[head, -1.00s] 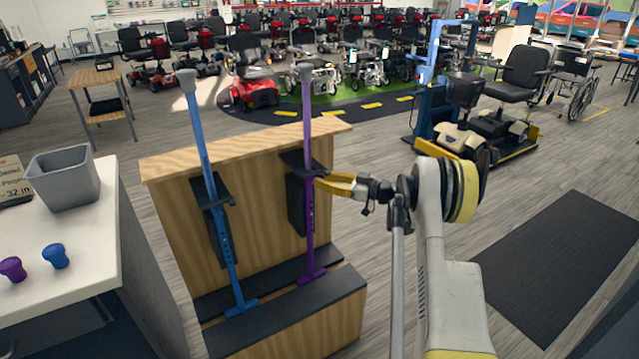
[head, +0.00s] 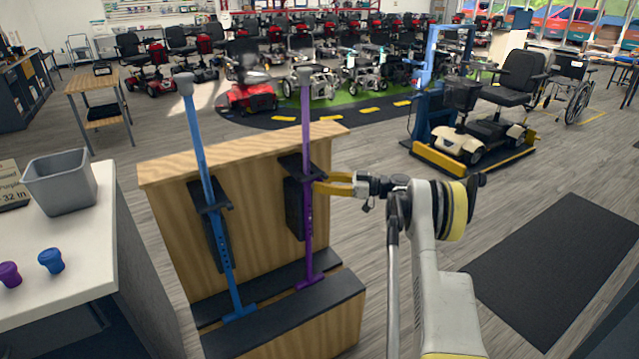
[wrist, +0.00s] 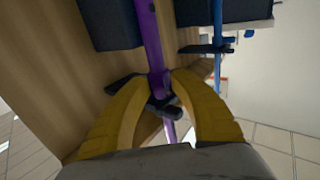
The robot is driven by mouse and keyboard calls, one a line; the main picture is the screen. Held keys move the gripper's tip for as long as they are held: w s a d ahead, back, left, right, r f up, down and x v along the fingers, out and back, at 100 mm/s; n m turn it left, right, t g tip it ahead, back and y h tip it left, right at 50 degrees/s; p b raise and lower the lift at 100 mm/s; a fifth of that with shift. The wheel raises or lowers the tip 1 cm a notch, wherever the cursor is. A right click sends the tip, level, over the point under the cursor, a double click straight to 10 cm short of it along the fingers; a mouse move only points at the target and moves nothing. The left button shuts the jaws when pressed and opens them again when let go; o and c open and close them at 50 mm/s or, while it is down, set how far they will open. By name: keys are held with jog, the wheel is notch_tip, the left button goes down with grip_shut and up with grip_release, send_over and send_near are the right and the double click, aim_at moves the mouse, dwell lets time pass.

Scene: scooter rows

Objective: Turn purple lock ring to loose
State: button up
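The purple pole (head: 306,130) stands upright in a black bracket (head: 296,205) on the wooden stand, right of a blue pole (head: 200,140). My gripper (head: 318,183) reaches in from the right at bracket height. In the wrist view its two yellow fingers (wrist: 160,84) close in on either side of the purple lock ring (wrist: 158,86) on the pole, and the tips appear to press on it. The fingers hide much of the ring, and its loose or tight setting cannot be read. Dark bracket parts lie close around the fingertips.
The wooden stand (head: 250,160) has a black-topped step (head: 290,300) at its foot. A white counter (head: 70,270) at left holds a grey bin (head: 60,182), a purple knob (head: 9,274) and a blue knob (head: 51,261). Open floor lies right of my arm.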

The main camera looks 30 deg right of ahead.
jog(key=shift+o, duration=0.2)
jog(key=v, duration=1.2)
